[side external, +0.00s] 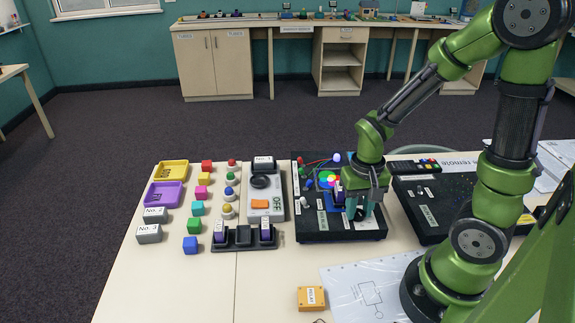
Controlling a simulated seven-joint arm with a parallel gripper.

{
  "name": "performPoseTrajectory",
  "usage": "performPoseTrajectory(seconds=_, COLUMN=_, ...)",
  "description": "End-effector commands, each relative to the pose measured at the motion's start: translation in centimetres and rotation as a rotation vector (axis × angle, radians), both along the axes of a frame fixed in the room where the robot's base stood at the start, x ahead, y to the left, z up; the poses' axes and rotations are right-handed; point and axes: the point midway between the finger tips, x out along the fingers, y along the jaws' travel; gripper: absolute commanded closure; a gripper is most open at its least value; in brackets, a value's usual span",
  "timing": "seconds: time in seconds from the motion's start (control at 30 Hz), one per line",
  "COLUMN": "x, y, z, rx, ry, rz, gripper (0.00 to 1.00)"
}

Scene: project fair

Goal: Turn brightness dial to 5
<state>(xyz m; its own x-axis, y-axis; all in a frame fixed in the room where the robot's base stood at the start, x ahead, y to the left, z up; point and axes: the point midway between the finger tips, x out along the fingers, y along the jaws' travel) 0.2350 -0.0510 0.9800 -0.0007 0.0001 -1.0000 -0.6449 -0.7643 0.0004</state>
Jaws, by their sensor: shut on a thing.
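My gripper (361,212) points down at the right front part of a black panel box (312,235). Its teal fingertips are low at the panel's top and shut on a small knob, which I take to be the brightness dial; the fingers mostly hide it. The dial's number marks and setting cannot be read. The panel also carries overlapping coloured light circles (328,180), small red, green and blue parts with wires, and white labels too small to read.
Left of the panel stands a grey box (277,205) with a black knob and an orange switch marked OFF. Coloured cubes, push buttons and trays lie further left. Another black panel (430,215) is at right. A yellow relay block (311,298) and paper sheet (350,295) lie in front.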

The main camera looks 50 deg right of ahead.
Motion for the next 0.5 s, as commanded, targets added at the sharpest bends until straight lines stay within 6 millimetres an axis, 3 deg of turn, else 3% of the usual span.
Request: performPoseTrajectory(seconds=0.5, x=0.10, y=-0.02, z=0.06, rx=-0.001, ry=-0.004, rz=-0.143, gripper=0.99)
